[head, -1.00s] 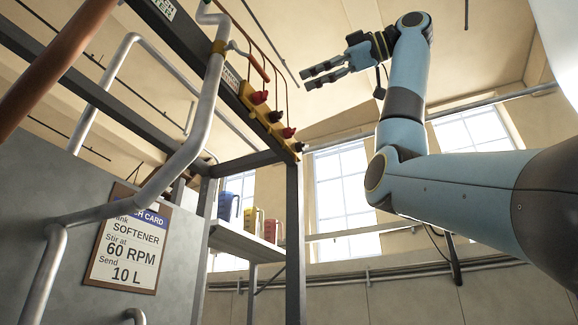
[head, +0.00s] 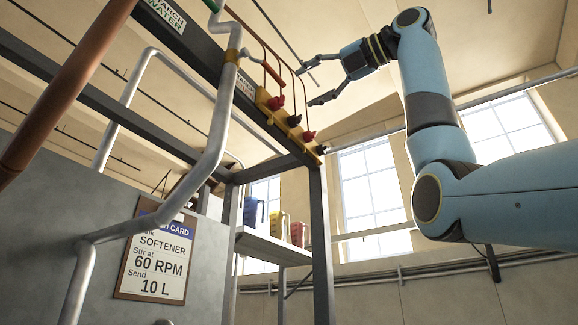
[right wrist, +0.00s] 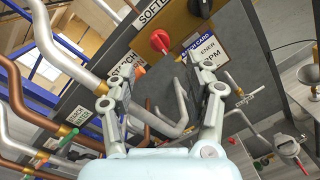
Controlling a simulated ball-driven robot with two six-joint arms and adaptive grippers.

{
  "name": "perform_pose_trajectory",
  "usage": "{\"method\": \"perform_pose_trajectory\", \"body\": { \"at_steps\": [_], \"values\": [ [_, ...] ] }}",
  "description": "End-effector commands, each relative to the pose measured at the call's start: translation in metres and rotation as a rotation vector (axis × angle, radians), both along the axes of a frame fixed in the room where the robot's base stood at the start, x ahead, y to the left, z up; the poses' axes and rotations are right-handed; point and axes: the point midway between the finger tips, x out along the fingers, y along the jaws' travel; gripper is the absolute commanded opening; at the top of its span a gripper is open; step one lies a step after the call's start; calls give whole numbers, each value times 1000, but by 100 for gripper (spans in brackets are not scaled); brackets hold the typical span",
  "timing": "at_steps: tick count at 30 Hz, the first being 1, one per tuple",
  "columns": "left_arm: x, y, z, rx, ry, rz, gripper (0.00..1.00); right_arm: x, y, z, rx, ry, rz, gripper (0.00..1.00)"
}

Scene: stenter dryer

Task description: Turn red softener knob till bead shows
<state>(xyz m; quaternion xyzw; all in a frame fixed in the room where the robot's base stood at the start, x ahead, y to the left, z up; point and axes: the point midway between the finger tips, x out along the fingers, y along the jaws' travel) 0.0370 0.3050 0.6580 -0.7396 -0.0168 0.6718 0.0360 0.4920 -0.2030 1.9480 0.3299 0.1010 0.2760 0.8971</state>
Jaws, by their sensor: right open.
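A yellow strip (head: 268,101) on the overhead beam carries a row of red and black knobs. One red knob (head: 277,103) is at its near end and another red knob (head: 308,135) is farther along. My right gripper (head: 307,86) is open and empty, its fingers pointing left towards the strip. In the right wrist view a red knob (right wrist: 160,40) is ahead of the open fingers, apart from them, beside a black knob (right wrist: 200,8). A partly cut label starting "SOFTE" (right wrist: 238,14) is near these knobs. I see no bead. My left gripper is not in view.
A bent grey pipe (head: 212,150) runs in front of the beam. An orange-red handle (head: 272,73) hangs close to the knobs. A softener card (head: 155,255) is on the grey wall. Blue, yellow and red jugs stand on a shelf (head: 262,245).

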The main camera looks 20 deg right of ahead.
Motion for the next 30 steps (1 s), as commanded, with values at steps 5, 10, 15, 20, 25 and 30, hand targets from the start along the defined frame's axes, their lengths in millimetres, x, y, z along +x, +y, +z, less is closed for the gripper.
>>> {"method": "perform_pose_trajectory", "body": {
  "at_steps": [5, 10, 15, 20, 25, 30],
  "values": [
    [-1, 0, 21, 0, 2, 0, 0, 31, 22, 4, 0, 5, 2, 52],
    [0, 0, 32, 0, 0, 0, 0, 53, 36, 3, 0, 3, 2, 52],
    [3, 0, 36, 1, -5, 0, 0, 64, 43, 2, 1, 2, -1, 52],
    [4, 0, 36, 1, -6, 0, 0, 65, 44, 0, 1, 2, -1, 52],
    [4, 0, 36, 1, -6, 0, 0, 65, 43, 0, 1, 2, -1, 46],
    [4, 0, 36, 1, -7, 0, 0, 65, 43, 1, 2, 1, -1, 24]
  ]
}}
